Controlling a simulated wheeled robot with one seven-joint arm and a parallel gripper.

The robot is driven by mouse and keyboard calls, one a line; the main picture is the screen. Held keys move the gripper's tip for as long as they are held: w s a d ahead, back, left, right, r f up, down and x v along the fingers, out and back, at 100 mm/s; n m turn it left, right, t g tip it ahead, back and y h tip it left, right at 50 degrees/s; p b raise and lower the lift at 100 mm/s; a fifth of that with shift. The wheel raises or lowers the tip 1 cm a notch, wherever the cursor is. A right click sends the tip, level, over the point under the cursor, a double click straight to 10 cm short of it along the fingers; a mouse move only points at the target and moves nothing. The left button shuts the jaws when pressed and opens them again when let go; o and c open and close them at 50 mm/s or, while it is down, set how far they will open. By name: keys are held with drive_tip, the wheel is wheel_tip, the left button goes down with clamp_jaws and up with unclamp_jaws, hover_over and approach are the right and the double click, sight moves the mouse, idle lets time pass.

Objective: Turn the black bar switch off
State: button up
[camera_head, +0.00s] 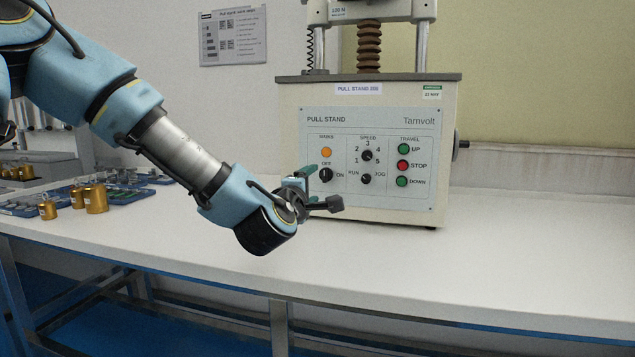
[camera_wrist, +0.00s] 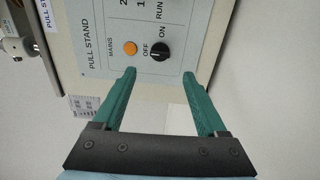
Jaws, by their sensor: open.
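The black bar switch (camera_head: 326,175) is a small round black knob on the lower left of the pull stand's grey panel, with OFF printed above it and ON to its right. In the wrist view the switch (camera_wrist: 160,51) shows beyond the fingers, roughly centred between the tips. I cannot tell which way its bar points. My gripper (camera_head: 319,188) is in front of the panel close to the switch. In the wrist view its green fingers (camera_wrist: 160,75) are apart with nothing between them, and the tips look short of the switch.
An orange MAINS lamp (camera_head: 326,152) sits above the switch. A speed dial (camera_head: 367,155), a RUN/JOG knob (camera_head: 366,179) and the red stop button (camera_head: 403,165) are to the right. Brass weights (camera_head: 95,198) stand at the left. The bench (camera_head: 520,260) is clear at right.

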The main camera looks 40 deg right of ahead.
drive_tip(key=shift+v, duration=1.55)
